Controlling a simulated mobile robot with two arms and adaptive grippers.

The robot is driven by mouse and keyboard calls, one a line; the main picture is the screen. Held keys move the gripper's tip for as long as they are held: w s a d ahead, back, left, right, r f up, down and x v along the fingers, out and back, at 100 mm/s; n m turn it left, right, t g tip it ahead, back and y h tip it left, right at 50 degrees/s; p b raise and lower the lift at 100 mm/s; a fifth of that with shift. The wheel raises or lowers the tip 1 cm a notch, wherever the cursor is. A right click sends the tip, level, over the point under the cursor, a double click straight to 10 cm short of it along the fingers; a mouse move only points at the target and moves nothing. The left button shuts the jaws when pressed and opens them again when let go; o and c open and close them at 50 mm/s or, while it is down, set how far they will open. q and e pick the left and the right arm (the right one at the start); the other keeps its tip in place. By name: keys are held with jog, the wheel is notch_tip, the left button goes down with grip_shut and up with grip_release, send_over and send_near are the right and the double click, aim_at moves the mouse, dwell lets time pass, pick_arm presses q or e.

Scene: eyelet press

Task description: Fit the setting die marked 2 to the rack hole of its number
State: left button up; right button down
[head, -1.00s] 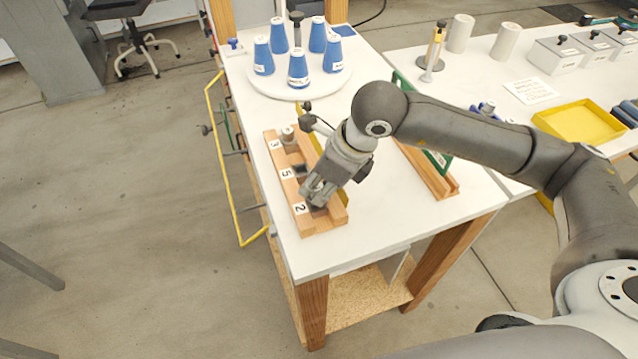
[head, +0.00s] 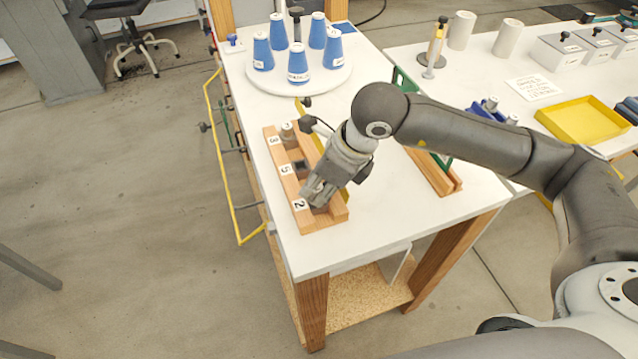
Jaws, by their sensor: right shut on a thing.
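The wooden rack (head: 328,219) lies near the front left of the white table, with labels 3, 5 and 2 along its left side. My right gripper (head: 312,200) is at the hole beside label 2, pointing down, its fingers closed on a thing. That thing, which I take for the setting die marked 2, is almost wholly hidden by the fingers; its number and how deep it sits cannot be made out. The hole by label 5 (head: 299,167) looks dark and empty. My left gripper is out of view.
A white round stand (head: 262,92) with several blue cones is at the back. A wooden rail (head: 432,172) lies right of my gripper. A yellow tray (head: 585,121) is on the right-hand table. The table between rack and rail is bare.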

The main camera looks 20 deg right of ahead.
aim_at(319, 188)
jog(key=shift+f, duration=0.3)
jog(key=c, duration=1.1)
grip_release()
jog(key=shift+r, duration=0.1)
jog(key=shift+c, duration=0.2)
jog(key=shift+r+p, duration=1.05)
jog(key=shift+r, duration=1.45)
